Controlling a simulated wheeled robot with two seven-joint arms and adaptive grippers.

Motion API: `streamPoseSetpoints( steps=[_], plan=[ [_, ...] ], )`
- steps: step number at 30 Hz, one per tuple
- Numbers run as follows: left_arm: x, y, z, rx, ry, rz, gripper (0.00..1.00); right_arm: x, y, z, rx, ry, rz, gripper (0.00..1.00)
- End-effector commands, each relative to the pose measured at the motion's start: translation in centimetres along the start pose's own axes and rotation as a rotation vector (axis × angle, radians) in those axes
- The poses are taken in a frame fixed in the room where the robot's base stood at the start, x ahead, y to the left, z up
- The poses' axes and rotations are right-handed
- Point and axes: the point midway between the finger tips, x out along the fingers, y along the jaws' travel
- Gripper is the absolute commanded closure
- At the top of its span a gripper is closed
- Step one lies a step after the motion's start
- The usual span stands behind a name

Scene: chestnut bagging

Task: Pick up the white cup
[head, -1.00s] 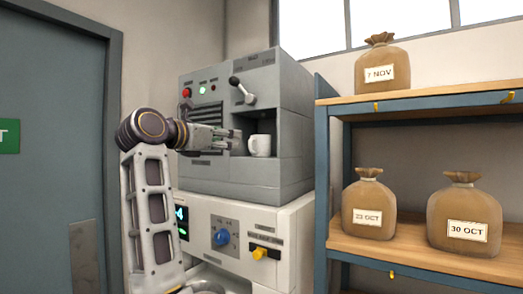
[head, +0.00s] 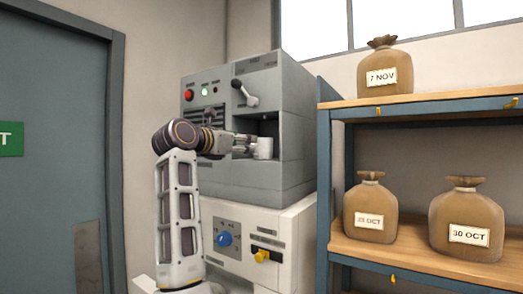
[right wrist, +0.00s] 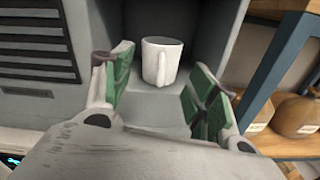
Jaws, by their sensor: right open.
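The white cup (head: 264,148) stands upright in the open recess of the grey machine (head: 262,178). In the right wrist view the cup (right wrist: 160,62) stands on the recess floor, its handle towards the camera. My right gripper (head: 245,145) is at the recess, just left of the cup in the head view. In the right wrist view its green-padded fingers (right wrist: 163,80) are spread wide, one on each side of the cup in the picture, with gaps to it. How far the cup reaches between the fingers is unclear. My left gripper is not in view.
A lever (head: 244,92) sticks out above the recess. The recess walls stand close around the cup. A blue shelf (head: 323,190) with several tied sacks (head: 370,207) stands right of the machine. A grey door (head: 55,150) is at the left.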

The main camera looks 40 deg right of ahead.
Motion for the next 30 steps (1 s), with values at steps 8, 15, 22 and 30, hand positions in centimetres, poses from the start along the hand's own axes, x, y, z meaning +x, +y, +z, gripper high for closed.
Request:
streamPoseSetpoints(
  steps=[8, 15, 22, 30],
  plan=[
    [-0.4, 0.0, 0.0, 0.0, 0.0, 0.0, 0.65, 1.8, 0.0, 0.0, 0.0, -0.001, 0.0, 0.42],
    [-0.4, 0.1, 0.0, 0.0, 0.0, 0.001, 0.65, 1.8, 0.0, 0.0, 0.0, 0.0, 0.001, 0.42],
    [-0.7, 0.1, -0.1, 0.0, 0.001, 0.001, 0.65, 2.4, -0.1, 0.1, 0.0, -0.001, -0.001, 0.42],
    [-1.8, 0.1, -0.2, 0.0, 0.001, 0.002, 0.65, 4.8, -0.4, 0.2, 0.0, -0.001, -0.002, 0.42]
  ],
)
